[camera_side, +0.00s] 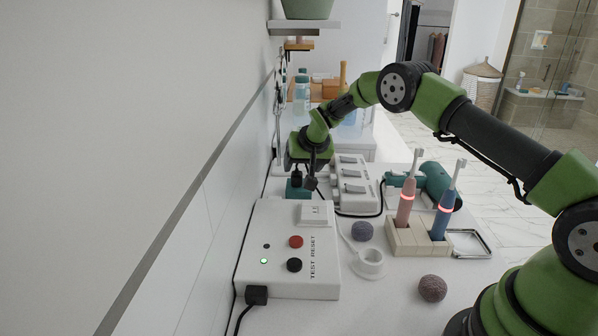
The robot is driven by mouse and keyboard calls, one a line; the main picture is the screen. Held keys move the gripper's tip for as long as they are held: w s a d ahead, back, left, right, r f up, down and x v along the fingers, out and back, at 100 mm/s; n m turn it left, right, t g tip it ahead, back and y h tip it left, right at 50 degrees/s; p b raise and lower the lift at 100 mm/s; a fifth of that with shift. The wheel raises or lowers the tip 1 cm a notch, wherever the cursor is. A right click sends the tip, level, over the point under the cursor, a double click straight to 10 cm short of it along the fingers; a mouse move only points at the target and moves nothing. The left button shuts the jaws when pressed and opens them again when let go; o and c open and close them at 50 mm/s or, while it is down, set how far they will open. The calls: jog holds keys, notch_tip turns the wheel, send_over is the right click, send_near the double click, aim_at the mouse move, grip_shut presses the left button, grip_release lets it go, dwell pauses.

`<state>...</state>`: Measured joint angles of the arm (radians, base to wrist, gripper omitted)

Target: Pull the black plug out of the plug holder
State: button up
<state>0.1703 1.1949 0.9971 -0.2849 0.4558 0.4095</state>
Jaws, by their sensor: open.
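My gripper (304,176) points down at the back left of the counter, near the wall, with its jaws open. It is right above a small teal block (295,190), which looks like the plug holder. Dark shapes between the gripper and the block overlap, so I cannot clearly separate the black plug from the dark fingers. A black cord (357,215) runs from this spot along the counter toward the teal hair dryer (437,184).
A white test/reset box (288,275) with red and black buttons stands in front, another black plug (257,295) at its near side. A white power strip (356,186) is right of the gripper. A wooden stand (408,240) holds two toothbrushes. Round balls lie on the counter.

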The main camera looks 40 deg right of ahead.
aim_at(297, 173)
jog(key=shift+x, duration=2.5)
jog(key=c, duration=1)
jog(key=shift+c, duration=0.2)
jog(key=shift+r, duration=0.15)
jog(key=shift+r, duration=0.25)
grip_shut()
jog(key=shift+w+r, duration=0.1)
jog(key=shift+r, duration=0.9)
